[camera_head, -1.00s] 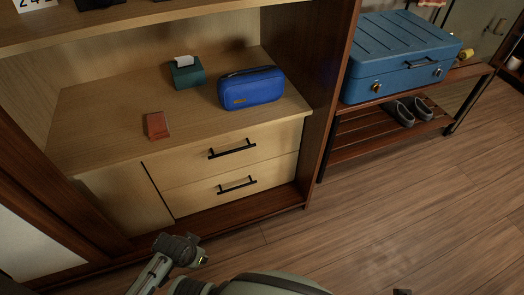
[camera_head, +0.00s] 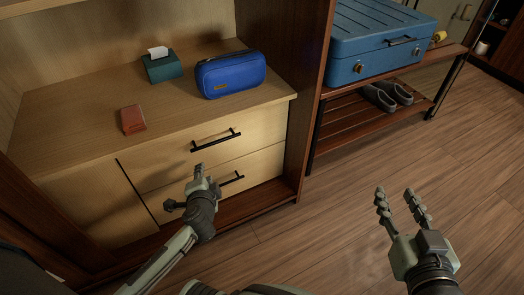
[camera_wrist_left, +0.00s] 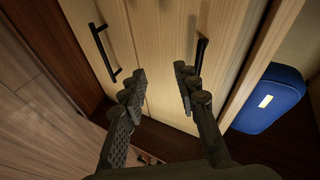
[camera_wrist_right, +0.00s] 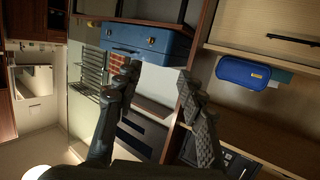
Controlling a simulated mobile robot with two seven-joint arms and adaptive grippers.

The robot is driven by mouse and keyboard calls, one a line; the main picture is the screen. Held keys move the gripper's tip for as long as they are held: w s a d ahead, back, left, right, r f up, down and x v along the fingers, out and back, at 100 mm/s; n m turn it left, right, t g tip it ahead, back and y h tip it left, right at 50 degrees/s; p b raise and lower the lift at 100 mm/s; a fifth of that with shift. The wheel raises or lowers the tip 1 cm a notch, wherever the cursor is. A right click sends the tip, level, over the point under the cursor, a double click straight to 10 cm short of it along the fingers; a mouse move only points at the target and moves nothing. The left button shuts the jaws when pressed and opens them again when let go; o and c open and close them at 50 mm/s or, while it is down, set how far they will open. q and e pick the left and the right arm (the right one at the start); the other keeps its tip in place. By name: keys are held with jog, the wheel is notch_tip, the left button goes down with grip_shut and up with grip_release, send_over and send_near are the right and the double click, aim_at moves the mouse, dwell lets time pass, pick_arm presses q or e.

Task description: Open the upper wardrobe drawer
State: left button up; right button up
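The upper drawer (camera_head: 262,128) is closed, flush with the wardrobe front, and has a black bar handle (camera_head: 216,140). This handle also shows in the left wrist view (camera_wrist_left: 201,50), upright just beyond the right-hand finger. My left gripper (camera_head: 185,187) is open and empty in front of the drawers, below the upper handle. In the head view it partly covers the lower drawer, whose handle (camera_head: 232,179) shows behind it. Contact with either handle cannot be made out. My right gripper (camera_head: 399,196) is open and empty above the floor, away from the wardrobe.
On the wardrobe shelf (camera_head: 75,105) stand a blue pouch (camera_head: 230,75), a green tissue box (camera_head: 162,68) and a red-brown item (camera_head: 132,120). A bench (camera_head: 330,130) with a blue suitcase (camera_head: 385,68) and grey shoes (camera_head: 380,97) stands right. The wooden floor (camera_head: 330,220) is clear.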

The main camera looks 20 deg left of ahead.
aim_at(216, 143)
pick_arm(q)
jog(key=w+m+t, duration=0.1)
jog(key=w, duration=0.2)
jog(key=w+a+r+m+t+b, duration=0.1)
jog(key=w, duration=0.3)
jog(key=w+r+m+t+b, duration=0.1)
jog(key=w, duration=0.2)
jog(key=shift+w+a+m, duration=0.3)
jog(key=shift+w+a, duration=0.05)
jog(key=shift+w, duration=0.05)
jog(key=shift+w+a+f, duration=0.1)
jog(key=shift+w+a, duration=0.15)
jog(key=shift+w, duration=0.15)
pick_arm(e)
jog(key=s+a+r+t+y, duration=0.1)
jog(key=r+t, duration=0.1)
jog(key=r, duration=0.4)
jog(key=s+a+r+t+y, duration=0.1)
jog(key=s+a+r+t, duration=0.1)
jog(key=r, duration=0.5)
jog(key=shift+a+t+y, duration=0.3)
jog(key=shift+t+y, duration=0.1)
jog(key=shift+t, duration=0.2)
jog(key=shift+r, duration=0.1)
pick_arm(q)
grip_shut()
